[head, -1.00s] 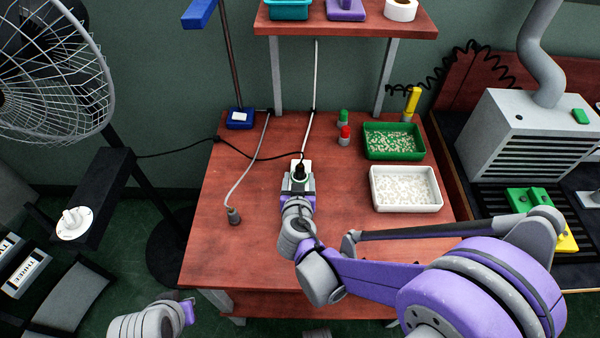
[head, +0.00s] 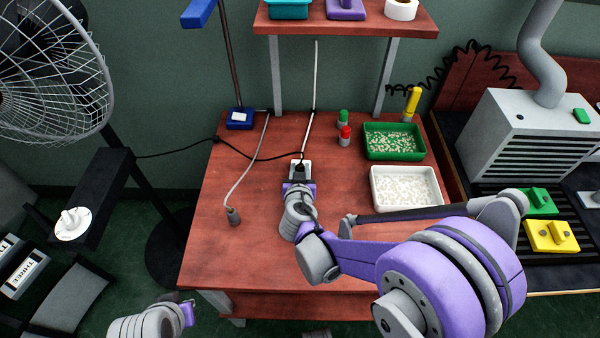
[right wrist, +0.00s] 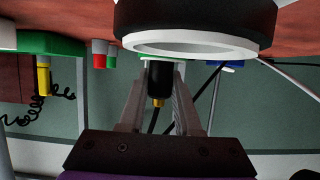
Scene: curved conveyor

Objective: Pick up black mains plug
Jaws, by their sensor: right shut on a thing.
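The black mains plug (head: 300,170) is at a white socket block (head: 307,164) on the red-brown table. In the right wrist view the plug (right wrist: 158,78) has a yellow ring at its cord end. My right gripper (head: 299,179) is shut on the plug, one finger on each side; it also shows in the right wrist view (right wrist: 160,85). I cannot tell how far the plug sits in the socket. My left gripper (head: 187,310) is at the bottom edge, off the table, its fingers too unclear to judge.
A black cord (head: 258,159) runs from the fan (head: 50,75) to the plug. A grey cable with a dark connector (head: 233,215) lies left. A white tray (head: 405,208), green tray (head: 368,151) and red-capped container (head: 345,136) stand right. A shelf (head: 345,24) overhangs the back.

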